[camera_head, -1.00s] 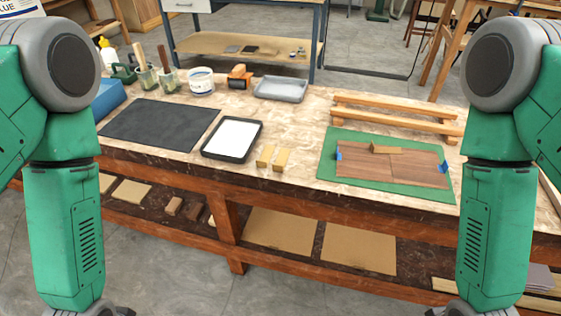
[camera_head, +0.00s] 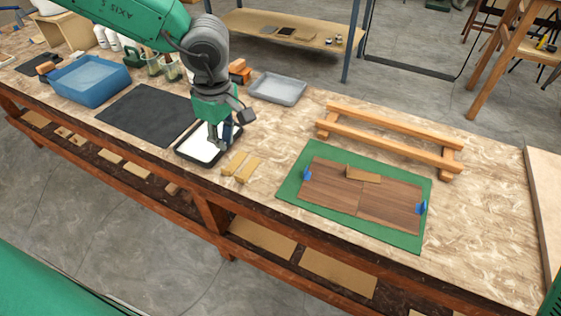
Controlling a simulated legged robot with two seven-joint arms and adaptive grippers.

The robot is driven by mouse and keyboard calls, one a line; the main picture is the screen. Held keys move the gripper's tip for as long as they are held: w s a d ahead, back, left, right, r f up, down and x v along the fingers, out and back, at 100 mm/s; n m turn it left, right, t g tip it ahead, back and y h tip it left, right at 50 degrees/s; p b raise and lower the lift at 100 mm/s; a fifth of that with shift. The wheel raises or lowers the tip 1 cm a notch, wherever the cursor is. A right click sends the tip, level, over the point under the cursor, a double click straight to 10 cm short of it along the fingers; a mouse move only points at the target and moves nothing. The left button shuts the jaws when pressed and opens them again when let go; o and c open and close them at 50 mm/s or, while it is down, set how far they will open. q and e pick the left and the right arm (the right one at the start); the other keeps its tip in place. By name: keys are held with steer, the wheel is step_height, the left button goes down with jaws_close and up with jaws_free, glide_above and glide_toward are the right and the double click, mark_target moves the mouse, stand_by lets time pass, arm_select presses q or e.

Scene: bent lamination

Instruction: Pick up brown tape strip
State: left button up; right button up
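Two short tan-brown strips lie side by side on the bench, the left strip (camera_head: 234,163) and the right strip (camera_head: 249,169). A similar tan piece (camera_head: 362,175) lies across the top edge of the dark wood sheets (camera_head: 340,197). My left gripper (camera_head: 221,143) points down over the right part of the black tray with a white inside (camera_head: 190,153), just left of and behind the two strips. It appears apart from the strips. Its fingers overlap in this view, so its opening is unclear. My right gripper is out of view.
The dark sheets, with blue tape at both sides, lie on a green mat (camera_head: 292,190). A wooden rack (camera_head: 385,138) stands behind it. A grey tray (camera_head: 278,88), black mat (camera_head: 140,115) and blue bin (camera_head: 90,80) are also on the bench. The bench's right part is clear.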

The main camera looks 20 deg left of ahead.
arm_select(q)
steer(key=b, duration=0.1)
glide_above(237, 176)
steer(key=shift+h, duration=0.3)
steer(key=f, duration=0.6)
steer(key=shift+w+d+f, duration=0.25)
steer(key=shift+d+f, duration=0.05)
steer(key=shift+f, duration=0.1)
steer(key=shift+d+f, duration=0.15)
steer(key=f, duration=0.1)
steer(key=a+f+b, duration=0.1)
steer(key=f, duration=0.1)
steer(key=a+f, duration=0.1)
steer(key=f, duration=0.1)
steer(key=shift+s+f, duration=0.1)
steer(key=shift+s, duration=0.05)
steer(key=shift+f, duration=0.25)
steer(key=shift+d+r, duration=0.15)
steer(key=shift+d, duration=0.4)
jaws_close()
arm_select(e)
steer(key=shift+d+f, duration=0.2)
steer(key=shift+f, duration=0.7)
